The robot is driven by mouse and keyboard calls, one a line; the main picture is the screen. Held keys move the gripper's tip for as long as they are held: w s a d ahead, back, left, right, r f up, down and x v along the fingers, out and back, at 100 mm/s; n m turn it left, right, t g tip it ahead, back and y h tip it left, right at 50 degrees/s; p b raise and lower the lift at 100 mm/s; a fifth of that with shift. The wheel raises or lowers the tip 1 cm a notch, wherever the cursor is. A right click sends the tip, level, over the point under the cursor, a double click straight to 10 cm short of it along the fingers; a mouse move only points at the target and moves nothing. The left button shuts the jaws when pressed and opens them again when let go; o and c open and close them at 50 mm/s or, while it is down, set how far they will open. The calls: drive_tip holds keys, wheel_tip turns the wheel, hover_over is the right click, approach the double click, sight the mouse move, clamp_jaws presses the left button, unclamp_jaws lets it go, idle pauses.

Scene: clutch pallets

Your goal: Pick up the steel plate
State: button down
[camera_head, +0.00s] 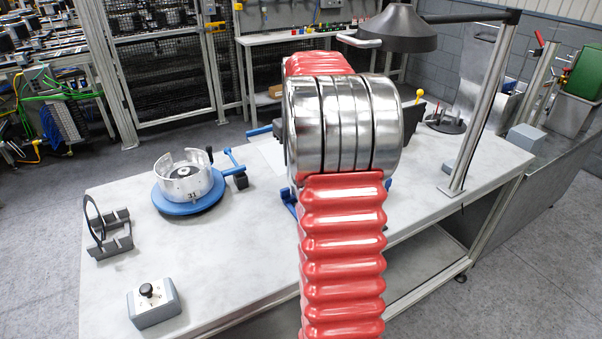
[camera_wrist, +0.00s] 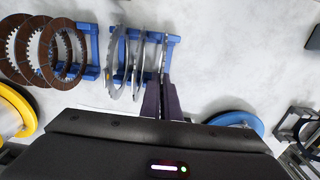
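Several thin steel plates stand on edge in a blue rack (camera_wrist: 173,52) in the wrist view, the left one (camera_wrist: 117,62) turned more face-on. The rightmost steel plate (camera_wrist: 163,52) shows nearly edge-on, in line with my fingers. My gripper (camera_wrist: 161,88) has its two dark fingers close together with this thin plate between them, so it looks shut on the plate's near edge. The plate appears to be still within the rack. In the head view my red and chrome arm hides the gripper and the plates.
Brown toothed friction discs (camera_wrist: 55,52) stand in another blue rack at left. A yellow ring (camera_wrist: 18,112) lies nearby. On the bench (camera_head: 235,262) are a silver drum on a blue base (camera_head: 188,205), a black ring on a stand (camera_head: 95,217) and a control box (camera_head: 153,303). A lamp (camera_head: 397,28) overhangs the back.

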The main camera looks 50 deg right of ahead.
wheel_tip(320, 180, up, 8)
idle(0.4)
drive_tip(key=shift+a+f, duration=0.1)
drive_tip(key=shift+a, duration=0.05)
idle(0.4)
